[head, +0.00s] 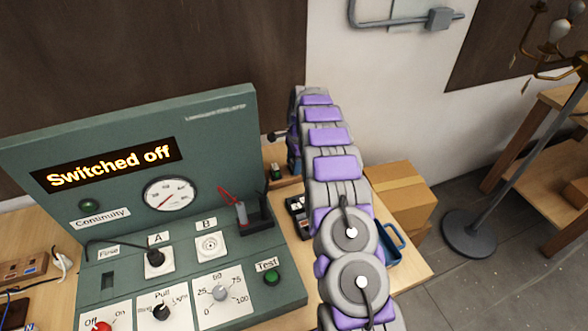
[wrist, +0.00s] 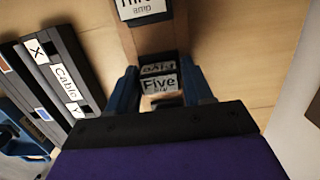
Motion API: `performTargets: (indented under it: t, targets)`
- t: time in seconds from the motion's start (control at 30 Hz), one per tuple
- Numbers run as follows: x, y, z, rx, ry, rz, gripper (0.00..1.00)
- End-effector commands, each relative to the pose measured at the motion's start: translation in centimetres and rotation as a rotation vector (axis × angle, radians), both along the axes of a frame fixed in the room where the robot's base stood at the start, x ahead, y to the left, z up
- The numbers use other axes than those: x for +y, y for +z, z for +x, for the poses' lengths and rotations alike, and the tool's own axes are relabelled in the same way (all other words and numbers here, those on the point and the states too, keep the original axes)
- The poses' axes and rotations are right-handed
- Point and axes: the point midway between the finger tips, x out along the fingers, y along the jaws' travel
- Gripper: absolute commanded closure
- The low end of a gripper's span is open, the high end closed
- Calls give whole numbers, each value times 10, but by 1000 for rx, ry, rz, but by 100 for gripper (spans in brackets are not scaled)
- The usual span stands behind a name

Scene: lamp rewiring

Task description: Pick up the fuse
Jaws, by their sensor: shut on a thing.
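A small block labelled "Five" (wrist: 160,84), which I take to be the fuse, sits between my blue fingers in the wrist view. My gripper (wrist: 162,86) is shut on it, one finger on each side. Just beyond it is a brown wooden piece (wrist: 158,38) with a white label reading "Three amp", partly cut off by the top edge. I cannot tell whether the five-amp piece still touches the wood. In the head view, my arm hides most of my gripper and the fuse.
A black box labelled "X Cable Y" (wrist: 62,72) lies left of my gripper, near a blue tray (wrist: 15,135). The green test panel (head: 225,125) reads "Switched off" and stands left of my arm. A cardboard box (head: 400,195) and floor lamp (head: 470,232) are to the right.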

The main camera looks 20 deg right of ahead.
Motion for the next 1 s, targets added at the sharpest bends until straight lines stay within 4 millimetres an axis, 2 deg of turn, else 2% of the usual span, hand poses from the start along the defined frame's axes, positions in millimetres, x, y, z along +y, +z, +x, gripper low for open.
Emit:
performTargets:
  t: [0.03,0.27,0.63,0.97,1.0]
  targets:
    - [0,0,0,0,0,0,62]
    - [0,0,0,1,0,0,84]
    - [0,5,0,0,1,0,84]
    - [0,39,1,-2,1,0,84]
    - [0,38,-2,0,0,1,84]
